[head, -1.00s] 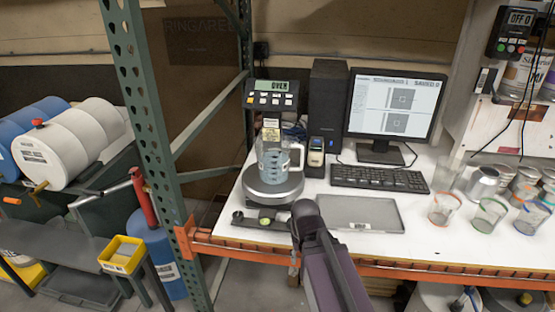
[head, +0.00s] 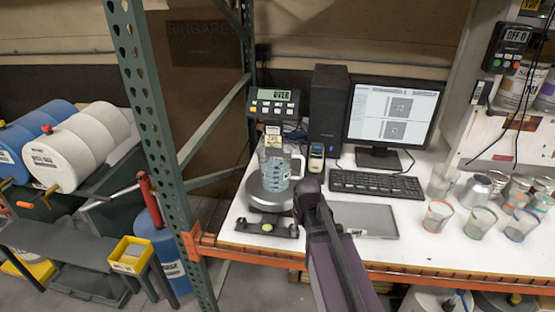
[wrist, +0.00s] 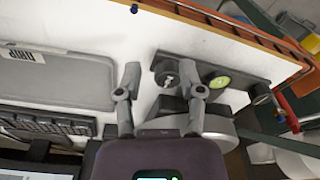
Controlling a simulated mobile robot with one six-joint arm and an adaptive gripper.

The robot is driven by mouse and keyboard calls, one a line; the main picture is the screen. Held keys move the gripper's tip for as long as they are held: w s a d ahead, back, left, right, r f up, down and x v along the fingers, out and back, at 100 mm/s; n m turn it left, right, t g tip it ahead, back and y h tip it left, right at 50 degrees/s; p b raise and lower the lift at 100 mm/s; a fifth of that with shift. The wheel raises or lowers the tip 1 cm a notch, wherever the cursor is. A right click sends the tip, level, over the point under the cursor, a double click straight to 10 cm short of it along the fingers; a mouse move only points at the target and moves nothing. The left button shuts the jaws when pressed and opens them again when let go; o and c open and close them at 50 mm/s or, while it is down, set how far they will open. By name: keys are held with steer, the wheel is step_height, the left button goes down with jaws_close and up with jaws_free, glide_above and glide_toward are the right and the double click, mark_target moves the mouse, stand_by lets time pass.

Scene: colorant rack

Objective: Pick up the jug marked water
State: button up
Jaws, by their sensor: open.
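A clear jug (head: 276,176) with blue markings or contents and a handle on its right stands upright on the round pan of the scale (head: 268,203). Its marking is too small to read. My gripper (head: 308,184) is just right of the jug and in front of the scale's right edge; its fingertips are hard to make out in the head view. In the wrist view my gripper (wrist: 165,82) shows two fingers spread apart with nothing between them. The scale's pan (wrist: 212,135) lies partly behind it there. I do not see the jug in the wrist view.
The scale's display (head: 274,95) reads OVER. A flat grey tray (head: 365,220) lies right of the scale, with a keyboard (head: 378,182) and monitor (head: 392,118) behind. A small device (head: 316,157) stands behind the jug. Several cups stand at the right. A green post (head: 165,145) rises at the left.

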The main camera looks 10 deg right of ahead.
mark_target(290, 152)
steer(key=w+r+t+p, duration=0.1)
steer(key=w+r+p, duration=0.8)
steer(key=r+p, duration=0.2)
steer(key=w+r+n+t+p, duration=0.1)
steer(key=w+r+t+p, duration=0.1)
steer(key=w+r+p, duration=0.7)
step_height(290, 152, up, 6)
steer(key=d+p, duration=0.1)
steer(key=p, duration=0.1)
steer(key=shift+f+y+p, duration=0.25)
steer(key=shift+y+p, duration=0.05)
steer(key=shift+f, duration=0.15)
steer(key=b+x, duration=0.7)
steer(key=shift+w+f, duration=0.2)
steer(key=shift+f, duration=0.05)
steer(key=shift+w+f+b, duration=0.15)
steer(key=shift+f+b, duration=0.2)
steer(key=shift+b, duration=0.15)
steer(key=shift+w+f, duration=0.1)
steer(key=shift+f, duration=0.05)
steer(key=shift+b+x, duration=2.35)
steer(key=shift+x, duration=0.1)
steer(key=shift+w, duration=0.15)
jaws_close()
